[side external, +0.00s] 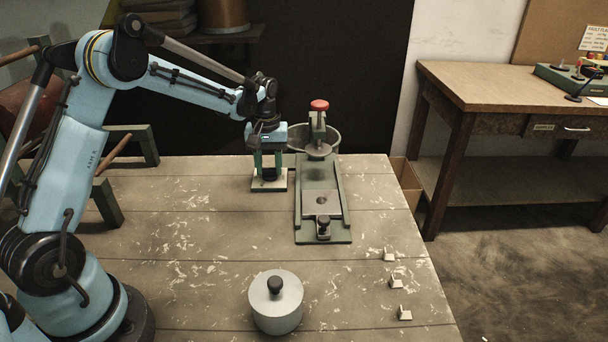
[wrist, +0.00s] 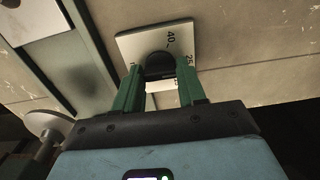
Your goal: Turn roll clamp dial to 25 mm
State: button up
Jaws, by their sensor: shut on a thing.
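The roll clamp dial is a black knob on a pale square plate (side external: 257,184) on the table, left of the green winding fixture. In the wrist view the knob (wrist: 160,65) sits between the two green fingers of my gripper (wrist: 161,88), which is shut on it. The plate (wrist: 138,44) carries printed numbers; "40" shows above the knob and "25" to its right, the others partly hidden by the fingers. The knob's pointer is hidden, so its setting cannot be read. In the side view my gripper (side external: 268,168) points straight down over the plate.
The green fixture (side external: 341,215) with a red-topped post (side external: 319,106) stands close right of my gripper. A grey lidded cylinder (side external: 276,305) stands at the table's front. Several small pale blocks (side external: 396,282) lie at the right edge. The table's middle left is clear.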

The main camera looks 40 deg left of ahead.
aim_at(269, 169)
dwell(0.4)
jog(key=o, duration=1.1)
jog(key=shift+c, duration=0.2)
notch_tip(269, 169, up, 12)
jog(key=shift+r, duration=0.1)
jog(key=s+d+r+m+t, duration=0.3)
jog(key=s+d+r+m, duration=0.1)
jog(key=s+d, duration=0.4)
jog(key=s+d+f+m+t, duration=0.4)
jog(key=s, duration=0.5)
jog(key=shift+s+d+f+m, duration=0.2)
jog(key=shift+d+f+m, duration=0.2)
